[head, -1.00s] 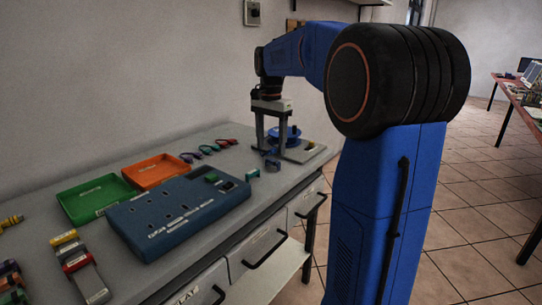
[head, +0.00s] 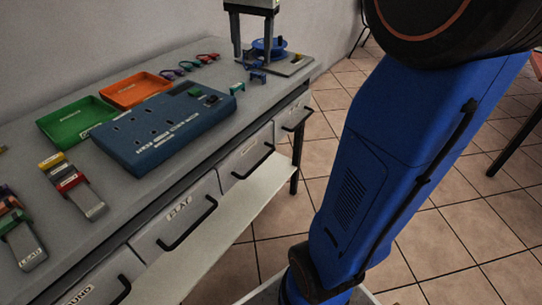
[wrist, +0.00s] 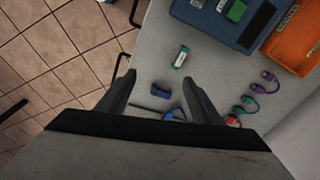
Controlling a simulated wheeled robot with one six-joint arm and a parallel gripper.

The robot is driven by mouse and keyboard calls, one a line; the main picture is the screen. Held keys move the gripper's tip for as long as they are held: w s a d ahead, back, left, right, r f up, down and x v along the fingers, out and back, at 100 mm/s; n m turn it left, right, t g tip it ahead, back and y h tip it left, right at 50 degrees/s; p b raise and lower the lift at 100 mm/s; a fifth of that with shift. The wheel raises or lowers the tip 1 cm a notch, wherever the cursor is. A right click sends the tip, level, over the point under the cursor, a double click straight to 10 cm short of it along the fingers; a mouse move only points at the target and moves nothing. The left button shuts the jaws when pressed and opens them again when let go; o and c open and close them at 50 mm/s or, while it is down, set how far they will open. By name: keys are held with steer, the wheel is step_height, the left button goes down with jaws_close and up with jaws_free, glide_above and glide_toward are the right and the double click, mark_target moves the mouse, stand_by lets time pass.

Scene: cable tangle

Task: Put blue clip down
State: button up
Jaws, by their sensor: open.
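The blue clip (head: 258,77) lies on the grey bench top near its front edge. It also shows in the wrist view (wrist: 161,91), between and beyond my fingers and apart from them. My gripper (head: 253,60) is open and empty above the bench, close over the clip. In the wrist view my gripper (wrist: 159,77) has its two fingers spread wide with nothing between the tips. Only the lower part of the gripper shows in the head view.
A blue spool (head: 270,46) stands behind the clip. A green clip (head: 237,88) lies to its left, beside the blue socket panel (head: 140,160). Green (head: 53,133) and orange (head: 113,97) trays and several coloured clips (head: 180,70) lie further back.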

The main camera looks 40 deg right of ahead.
steer(key=s+a+f+n+t, duration=0.2)
steer(key=s+a+f+n, duration=0.3)
steer(key=s+f, duration=0.4)
steer(key=s+a+f+n+t, duration=0.1)
steer(key=s+a+f+n, duration=0.4)
steer(key=s+f, duration=0.4)
steer(key=s+n, duration=0.1)
steer(key=s, duration=0.5)
steer(key=shift+a+f+t, duration=0.15)
steer(key=shift+t, duration=0.25)
steer(key=shift+a, duration=0.1)
